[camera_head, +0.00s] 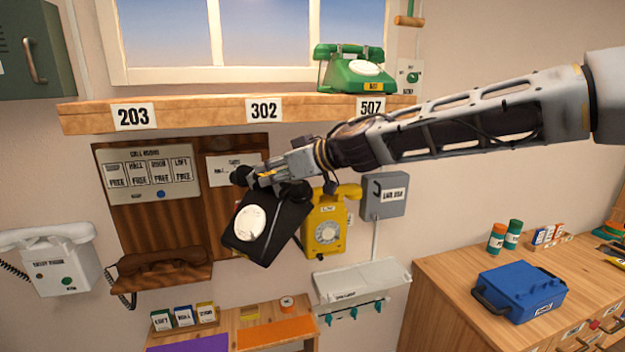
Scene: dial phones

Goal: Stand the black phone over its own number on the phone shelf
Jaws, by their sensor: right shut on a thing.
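The black phone (270,228) with a white dial hangs tilted in my right gripper (262,182), which is shut on its upper part. It is below the phone shelf (200,107), in front of the brown wall board and beside the yellow phone. The shelf carries the number cards 203 (133,116), 302 (264,110) and 507 (371,107). The shelf top is bare over 203 and 302. A green phone (357,72) stands over 507. I cannot read a number on the black phone. My left gripper is out of view.
A yellow phone (329,222) and a grey box (384,195) are on the wall at right. A brown phone (160,270) and a white phone (54,262) are at lower left. A blue case (520,290) lies on the right cabinet. A window is behind the shelf.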

